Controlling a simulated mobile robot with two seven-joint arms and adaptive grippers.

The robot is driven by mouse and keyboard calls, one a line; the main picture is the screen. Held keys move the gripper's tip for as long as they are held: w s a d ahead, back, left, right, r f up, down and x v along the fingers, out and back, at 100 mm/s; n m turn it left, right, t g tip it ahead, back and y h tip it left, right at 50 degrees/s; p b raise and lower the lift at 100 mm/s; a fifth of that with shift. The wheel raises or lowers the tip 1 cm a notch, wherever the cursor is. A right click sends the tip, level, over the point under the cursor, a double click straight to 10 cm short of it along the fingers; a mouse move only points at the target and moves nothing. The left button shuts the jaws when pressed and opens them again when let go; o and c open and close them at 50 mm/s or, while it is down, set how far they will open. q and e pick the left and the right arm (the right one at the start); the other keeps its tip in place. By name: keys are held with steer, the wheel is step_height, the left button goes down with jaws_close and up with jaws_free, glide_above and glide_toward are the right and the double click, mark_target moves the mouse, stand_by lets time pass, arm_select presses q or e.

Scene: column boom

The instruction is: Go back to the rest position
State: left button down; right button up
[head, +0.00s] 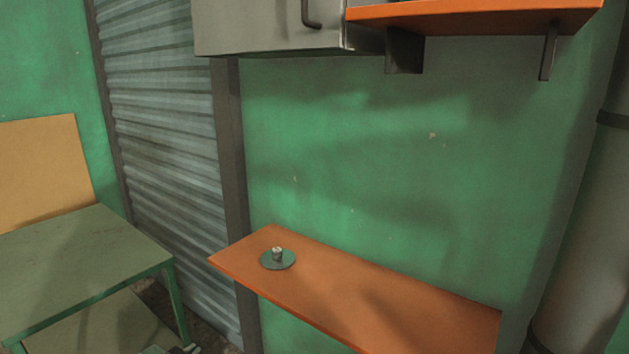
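A small grey piece (180,349) just enters the head view at the bottom edge, left of the middle. It may be the tip of my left gripper, but too little shows to tell whether it is open or shut. My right gripper is not in view. A small pale cup-like object (277,254) stands on a round dark green disc (268,265). The disc lies on the left end of an orange shelf (390,315). No gripper is seen touching any of them.
A green table (80,255) stands at the left, with a tan board (42,165) behind it. A grey cabinet (265,28) and an upper orange shelf (475,15) hang above. A thick column (585,220) stands at the right. The lower shelf's right part is clear.

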arm_select(q)
steer(key=s+a+f+g+y, duration=0.1)
steer(key=s+a+f, duration=0.25)
steer(key=s, duration=0.35)
steer(key=s+a+f+m+g+y, duration=0.1)
steer(key=s+a+f+g+y, duration=0.2)
steer(key=s, duration=0.4)
steer(key=s+a+f, duration=0.3)
steer(key=s+a, duration=0.2)
steer(key=s, duration=0.2)
steer(key=w+d+f+n+t+h, duration=0.2)
steer(key=d+f+h, duration=0.5)
steer(key=d+f, duration=0.7)
steer(key=shift+d+n+t, duration=0.3)
steer(key=shift+d+t, duration=0.5)
steer(key=shift+d, duration=0.65)
steer(key=shift+w+f, duration=0.1)
